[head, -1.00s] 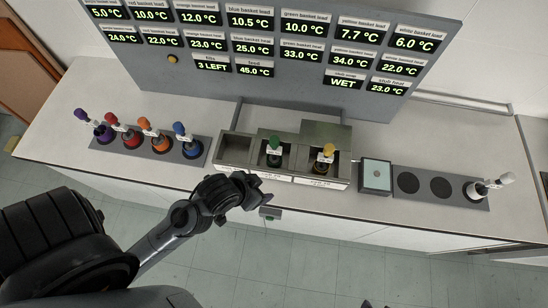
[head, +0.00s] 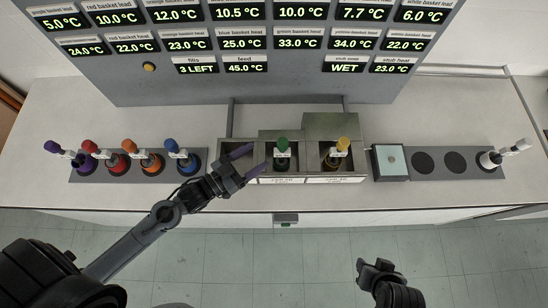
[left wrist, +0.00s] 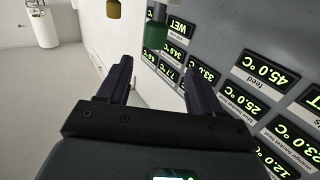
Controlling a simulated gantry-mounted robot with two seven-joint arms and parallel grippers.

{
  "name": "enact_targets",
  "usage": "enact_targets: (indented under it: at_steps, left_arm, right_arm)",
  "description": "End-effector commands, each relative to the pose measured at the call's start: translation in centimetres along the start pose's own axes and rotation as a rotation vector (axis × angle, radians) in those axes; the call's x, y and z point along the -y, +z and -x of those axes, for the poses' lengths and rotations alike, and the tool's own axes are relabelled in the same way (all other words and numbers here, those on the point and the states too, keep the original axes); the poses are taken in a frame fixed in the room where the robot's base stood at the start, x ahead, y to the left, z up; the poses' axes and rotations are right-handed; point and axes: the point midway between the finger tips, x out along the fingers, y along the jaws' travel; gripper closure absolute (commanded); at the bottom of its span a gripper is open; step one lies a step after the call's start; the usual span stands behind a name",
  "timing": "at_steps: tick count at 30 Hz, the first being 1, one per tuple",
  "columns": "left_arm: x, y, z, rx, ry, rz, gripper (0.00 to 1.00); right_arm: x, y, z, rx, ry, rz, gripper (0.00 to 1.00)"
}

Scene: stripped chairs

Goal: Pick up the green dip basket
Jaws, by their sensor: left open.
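The green dip basket (head: 282,147), with a green knob on top, stands in the middle compartment of the metal bath unit (head: 238,172) in the head view. My left gripper (head: 256,160) is open just to the left of it, over the left compartment, with its purple-tinted fingers apart. In the left wrist view, the green knob (left wrist: 155,35) shows beyond the fingertips, and nothing is between the fingers (left wrist: 155,78). My right gripper (head: 375,266) is low in front of the counter; its jaw state is unclear.
The yellow basket (head: 342,146) stands in the right compartment. Purple, red, orange and blue baskets (head: 173,147) stand in a rack at left. A pale square pad (head: 391,160) and a white basket (head: 489,159) are at right. A display panel (head: 200,80) rises behind.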

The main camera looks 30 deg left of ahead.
Motion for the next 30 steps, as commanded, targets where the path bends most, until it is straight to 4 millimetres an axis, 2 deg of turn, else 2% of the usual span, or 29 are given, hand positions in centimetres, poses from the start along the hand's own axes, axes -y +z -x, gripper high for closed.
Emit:
enact_targets:
  at_steps: [9,17,24,30]
  left_arm:
    - [0.0,-0.2,-4.1,-0.002,-0.002,0.001,0.35]
    - [-0.2,-0.2,-5.5,-0.002,-0.002,0.002,0.35]
    - [-0.4,-0.2,-8.6,-0.002,-0.002,0.001,0.35]
    - [-0.5,0.0,-9.9,0.0,-0.002,0.002,0.35]
  right_arm:
    - [-0.7,-0.1,0.8,0.0,0.018,0.012,0.57]
    - [-0.6,-0.3,1.2,0.001,0.016,0.011,0.57]
    - [-0.4,-0.6,2.2,0.0,0.009,0.005,0.57]
    - [-0.3,-0.7,2.4,0.0,0.007,0.002,0.57]
